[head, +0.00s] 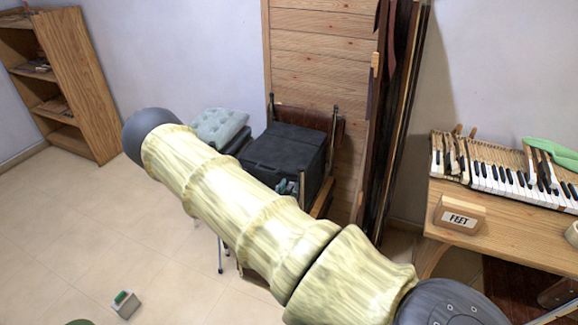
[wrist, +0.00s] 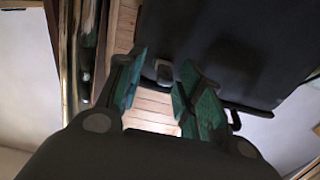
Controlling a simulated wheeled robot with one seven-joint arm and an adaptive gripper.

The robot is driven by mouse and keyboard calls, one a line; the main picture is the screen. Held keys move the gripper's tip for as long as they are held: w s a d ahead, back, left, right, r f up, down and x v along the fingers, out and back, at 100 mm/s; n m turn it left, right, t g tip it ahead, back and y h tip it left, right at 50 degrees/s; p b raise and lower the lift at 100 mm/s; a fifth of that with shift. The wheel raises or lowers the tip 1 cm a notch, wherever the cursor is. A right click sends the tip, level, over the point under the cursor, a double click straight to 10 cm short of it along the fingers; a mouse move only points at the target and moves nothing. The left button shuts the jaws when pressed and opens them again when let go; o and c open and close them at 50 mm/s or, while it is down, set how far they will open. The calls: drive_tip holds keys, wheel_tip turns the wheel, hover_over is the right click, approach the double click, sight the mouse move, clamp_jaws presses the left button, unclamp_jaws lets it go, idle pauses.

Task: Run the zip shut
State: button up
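A black case or bag (head: 285,150) sits on a chair-like frame in the middle of the head view, partly hidden behind my arm. Its dark side fills the upper right of the wrist view (wrist: 240,40). A small grey tab, perhaps the zip pull (wrist: 164,72), shows at the bag's lower edge in the wrist view. My gripper (wrist: 160,92) is open, with one green-padded finger on each side of the tab. I cannot tell whether either finger touches it. The zip's teeth are not discernible.
A pale blue cushion (head: 219,127) lies beside the bag. Wooden planks (head: 322,50) and tall dark boards (head: 398,120) stand behind it. A table (head: 440,190) with piano keys (head: 500,175) and a "FEET" box (head: 459,216) is at right. The floor at left is mostly clear.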

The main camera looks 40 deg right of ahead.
drive_tip(key=v, duration=1.2)
drive_tip(key=shift+s+d+f, duration=0.1)
drive_tip(key=shift+s, duration=0.05)
